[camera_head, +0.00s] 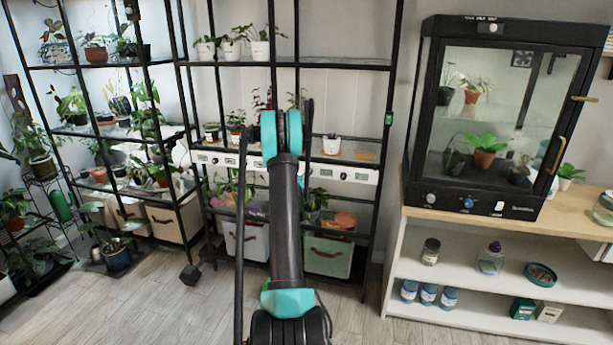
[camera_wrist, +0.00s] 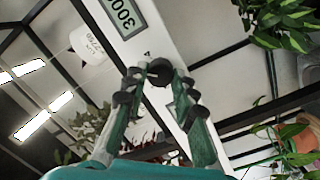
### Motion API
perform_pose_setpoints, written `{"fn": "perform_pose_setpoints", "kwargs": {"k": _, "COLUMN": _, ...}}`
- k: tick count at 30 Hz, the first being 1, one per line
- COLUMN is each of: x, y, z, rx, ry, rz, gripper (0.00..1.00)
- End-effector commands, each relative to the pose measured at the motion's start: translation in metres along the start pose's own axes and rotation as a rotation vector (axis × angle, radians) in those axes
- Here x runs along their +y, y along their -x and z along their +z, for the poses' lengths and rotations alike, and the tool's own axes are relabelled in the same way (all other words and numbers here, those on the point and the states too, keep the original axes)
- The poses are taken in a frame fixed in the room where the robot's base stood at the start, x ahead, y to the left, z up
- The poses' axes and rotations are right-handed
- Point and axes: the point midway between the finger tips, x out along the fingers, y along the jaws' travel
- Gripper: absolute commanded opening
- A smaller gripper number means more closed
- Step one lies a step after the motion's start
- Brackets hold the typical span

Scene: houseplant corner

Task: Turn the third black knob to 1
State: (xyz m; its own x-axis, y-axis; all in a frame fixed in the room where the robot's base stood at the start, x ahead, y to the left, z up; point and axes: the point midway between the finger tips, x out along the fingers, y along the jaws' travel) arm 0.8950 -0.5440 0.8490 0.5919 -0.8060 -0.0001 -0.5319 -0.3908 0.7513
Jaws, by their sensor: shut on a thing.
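A white control strip (camera_head: 345,174) with small displays and dark knobs runs along the front of a shelf on the middle black rack. In the wrist view the strip (camera_wrist: 155,38) crosses at a slant, with a display (camera_wrist: 123,17) reading something like "300" beside a black knob (camera_wrist: 159,70). My gripper (camera_wrist: 158,82) has its fingers on either side of this knob, the tips closed on it. A small dark mark sits on the strip just above the knob. In the head view my arm hides the gripper and the held knob; I cannot read the knob's setting.
Potted plants stand on the shelves around the strip, including a white pot (camera_head: 332,146) just above it. In the wrist view leaves (camera_wrist: 285,22) and a terracotta pot (camera_wrist: 304,138) are at the right. A black glass cabinet (camera_head: 505,115) stands at the right.

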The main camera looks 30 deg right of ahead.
Motion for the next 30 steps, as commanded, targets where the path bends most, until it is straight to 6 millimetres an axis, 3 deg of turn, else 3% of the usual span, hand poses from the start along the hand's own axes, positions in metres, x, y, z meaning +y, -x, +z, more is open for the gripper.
{"fn": "perform_pose_setpoints", "kwargs": {"k": 14, "x": -0.0011, "y": 0.0004, "z": 0.0002, "rx": 0.006, "ry": 0.110, "rz": 0.005, "gripper": 0.00}}
{"fn": "perform_pose_setpoints", "kwargs": {"k": 30, "x": -0.0031, "y": 0.0008, "z": 0.0014, "rx": 0.030, "ry": 0.591, "rz": 0.031, "gripper": 0.00}}
